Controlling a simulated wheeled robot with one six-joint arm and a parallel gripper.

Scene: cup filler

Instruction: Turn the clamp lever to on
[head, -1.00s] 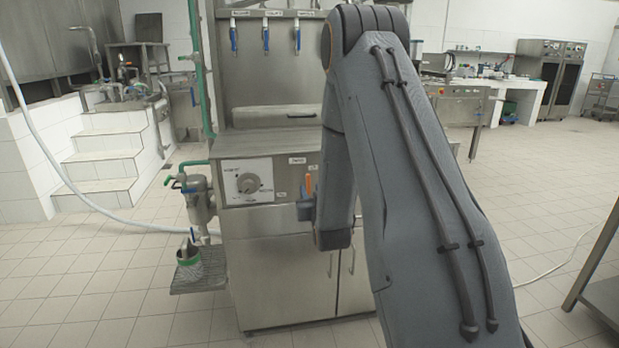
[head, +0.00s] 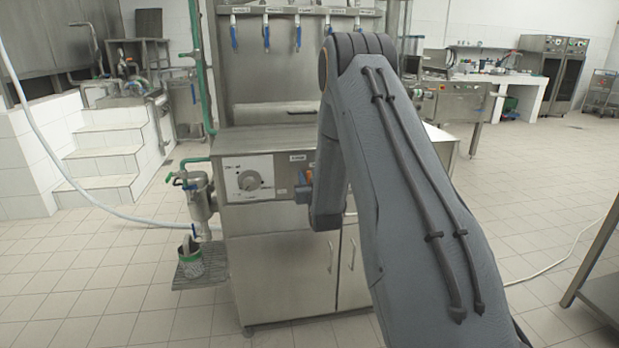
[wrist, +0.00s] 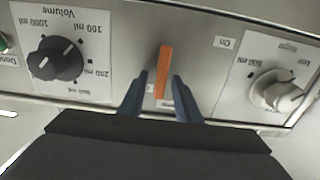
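The clamp lever is an orange bar (wrist: 165,72) on the metal front panel, pointing straight up and down in the wrist view. An "On" label (wrist: 222,42) sits to its right there. My gripper (wrist: 160,80) is open, with one blue finger on each side of the lever; I cannot tell whether either finger touches it. In the head view a little of the orange lever (head: 309,175) shows beside my gripper (head: 304,189), and my arm covers much of that area.
A pale knob (wrist: 277,92) is right of the lever and a dark volume knob (wrist: 55,62) is left of it in the wrist view. In the head view a cup (head: 190,262) stands on a small grate (head: 202,277) at the machine's left. Open tiled floor surrounds the machine.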

